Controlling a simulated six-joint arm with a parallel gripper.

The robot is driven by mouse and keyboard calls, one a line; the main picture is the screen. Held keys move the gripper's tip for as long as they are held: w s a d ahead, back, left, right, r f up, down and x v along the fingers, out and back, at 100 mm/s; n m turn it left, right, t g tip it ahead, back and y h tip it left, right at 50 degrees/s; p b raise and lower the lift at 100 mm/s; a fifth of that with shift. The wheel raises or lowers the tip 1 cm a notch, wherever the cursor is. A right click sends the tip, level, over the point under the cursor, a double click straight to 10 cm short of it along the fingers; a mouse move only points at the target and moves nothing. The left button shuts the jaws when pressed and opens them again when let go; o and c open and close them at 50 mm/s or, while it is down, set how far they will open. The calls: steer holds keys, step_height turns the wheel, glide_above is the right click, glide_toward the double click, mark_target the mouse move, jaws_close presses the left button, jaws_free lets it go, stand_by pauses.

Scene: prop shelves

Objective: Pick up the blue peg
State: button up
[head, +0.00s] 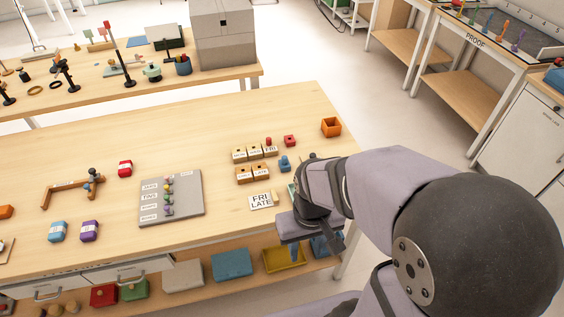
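A small blue peg (284,164) with a knobbed top stands on the table, just right of the labelled wooden blocks. My gripper (296,240) is at the right front of the table, nearer the camera than the peg and apart from it. My wrist and arm hide part of it, so I cannot tell whether its fingers are open or shut. A blue bit shows just under it; I cannot tell whether it is held or lies behind.
Labelled wooden blocks (254,153) stand in two rows, with a red peg (268,141) at one. A red piece (289,140) and an orange open box (331,127) lie behind. A grey board (171,198) with coloured balls is left. Bins sit on the shelf below.

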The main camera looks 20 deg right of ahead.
stand_by(0.7)
steer(key=n+t+y, duration=0.3)
steer(key=n+y, duration=0.1)
steer(key=n, duration=0.7)
glide_toward(285, 157)
steer(key=shift+p+x, duration=1.9)
steer(key=shift+x, duration=2.4)
steer(key=shift+c, duration=0.4)
jaws_close()
